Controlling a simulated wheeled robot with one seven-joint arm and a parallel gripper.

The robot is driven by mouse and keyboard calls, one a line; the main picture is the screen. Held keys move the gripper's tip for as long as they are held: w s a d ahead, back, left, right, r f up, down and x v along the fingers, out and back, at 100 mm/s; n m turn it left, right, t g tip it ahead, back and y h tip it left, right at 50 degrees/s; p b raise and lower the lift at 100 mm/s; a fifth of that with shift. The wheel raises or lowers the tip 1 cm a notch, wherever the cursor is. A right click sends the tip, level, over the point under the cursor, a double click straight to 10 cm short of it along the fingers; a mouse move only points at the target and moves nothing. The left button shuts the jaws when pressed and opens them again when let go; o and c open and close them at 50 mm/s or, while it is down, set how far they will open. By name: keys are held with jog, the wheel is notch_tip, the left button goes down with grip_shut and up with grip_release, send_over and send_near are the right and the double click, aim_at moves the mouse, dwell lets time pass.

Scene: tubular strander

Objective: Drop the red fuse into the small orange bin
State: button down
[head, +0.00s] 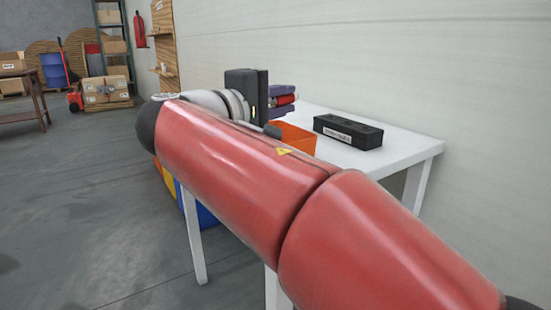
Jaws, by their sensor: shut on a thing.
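My gripper (287,99) points right above the white table, with its dark body and blue-purple fingers showing past my red arm. It is shut on the red fuse (285,100), of which a small part shows between the fingers. The small orange bin (296,138) stands on the table below and slightly right of the gripper. My arm hides the bin's lower left part, and its inside cannot be seen well. The fuse appears higher than the bin's rim and apart from it.
A black box with a white label (348,131) lies on the white table (408,150) right of the bin. A grey wall (420,60) runs behind the table. Blue and yellow containers (205,215) stand partly hidden below. Shelves and boxes (107,90) are far left, with open floor between.

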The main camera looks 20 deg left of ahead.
jog(key=c, duration=1.2)
grip_release()
jog(key=v, duration=0.7)
jog(key=shift+s+a, duration=0.2)
jog(key=shift+s, duration=0.15)
